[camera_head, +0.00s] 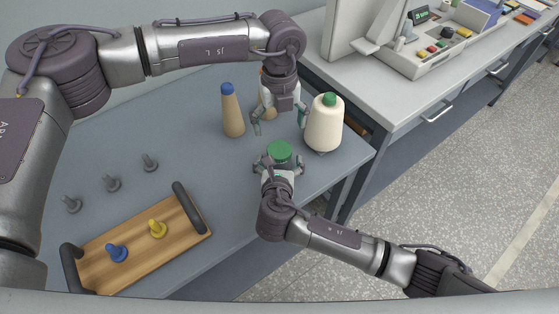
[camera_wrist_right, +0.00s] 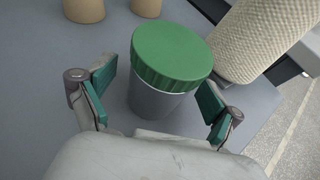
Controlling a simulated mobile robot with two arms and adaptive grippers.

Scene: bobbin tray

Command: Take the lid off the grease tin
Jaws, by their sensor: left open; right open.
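The grease tin (camera_wrist_right: 156,100) is a grey tin standing upright on the table. Its green ribbed lid (camera_head: 279,151) is on top, and the lid also shows large in the right wrist view (camera_wrist_right: 172,52). My right gripper (camera_head: 276,162) is open at the tin, with its green-padded fingers (camera_wrist_right: 158,95) on either side of the body, below the lid; gaps show on both sides. My left gripper (camera_head: 279,122) is open and empty, pointing down beyond the tin and above it, between the cones and the cream yarn cone.
A cream yarn cone (camera_head: 323,125) with a green top stands close right of the tin. A tan cone (camera_head: 232,112) with a blue tip stands left. A wooden tray (camera_head: 135,247) holds a blue and a yellow bobbin. Grey pegs (camera_head: 112,184) stand behind it. The table's right edge is near.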

